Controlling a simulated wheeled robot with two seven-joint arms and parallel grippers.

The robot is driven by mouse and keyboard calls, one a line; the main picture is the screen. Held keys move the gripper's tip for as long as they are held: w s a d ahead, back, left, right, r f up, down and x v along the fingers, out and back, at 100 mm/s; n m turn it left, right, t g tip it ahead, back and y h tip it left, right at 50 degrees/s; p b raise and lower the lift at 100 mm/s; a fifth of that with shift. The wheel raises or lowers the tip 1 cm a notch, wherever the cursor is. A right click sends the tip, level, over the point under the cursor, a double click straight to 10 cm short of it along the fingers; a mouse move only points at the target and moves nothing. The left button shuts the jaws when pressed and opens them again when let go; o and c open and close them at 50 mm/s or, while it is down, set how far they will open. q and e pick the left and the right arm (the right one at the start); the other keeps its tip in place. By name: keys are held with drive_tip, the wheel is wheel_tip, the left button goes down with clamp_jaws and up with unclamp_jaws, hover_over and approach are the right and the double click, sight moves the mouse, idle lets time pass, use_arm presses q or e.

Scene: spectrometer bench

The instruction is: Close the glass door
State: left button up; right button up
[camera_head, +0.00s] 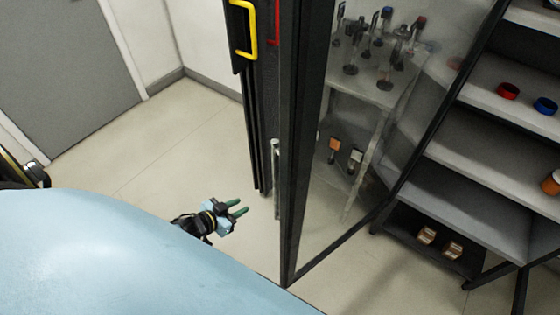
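The glass door (296,150) stands open in the head view, a tall clear pane in a black frame, swung out from the shelved cabinet (480,185) on the right. A pale upright handle (276,165) shows at the door's near left edge. My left gripper (240,207) is low in the middle, left of the door and its handle, with a gap between. Its two green-tipped fingers point right and are apart, with nothing between them. My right gripper is not in view.
The cabinet shelves hold a red ring-like item (508,91), a blue one (545,105) and other small items. A dark unit with a yellow handle (243,50) stands behind the door. A grey room door (65,80) is at upper left. Pale floor (150,150) between is clear.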

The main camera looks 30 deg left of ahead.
sight(273, 162)
use_arm(q)
drive_tip(key=w+d+r+m+h, duration=0.1)
drive_tip(key=w+r+m+h, duration=0.25)
drive_tip(key=r, duration=0.55)
drive_tip(key=w+d+r+m+h, duration=0.1)
drive_tip(key=w+r+m+h, duration=0.1)
drive_tip(key=r+h, duration=0.5)
drive_tip(key=w+d+r+m+h, duration=0.1)
drive_tip(key=w+r+m+h, duration=0.15)
drive_tip(key=r, duration=0.85)
drive_tip(key=s+d+r+m+g+h, duration=0.2)
drive_tip(key=s+r+m+g, duration=0.85)
drive_tip(key=g, duration=0.55)
drive_tip(key=shift+n+t, duration=0.4)
drive_tip(key=shift+n, duration=0.35)
drive_tip(key=d, duration=0.4)
drive_tip(key=s+d+r+p, duration=0.1)
drive_tip(key=d, duration=0.3)
drive_tip(key=s+d+r, duration=0.1)
drive_tip(key=d, duration=0.4)
drive_tip(key=shift+r, duration=0.1)
drive_tip(key=shift+c, duration=0.5)
clamp_jaws()
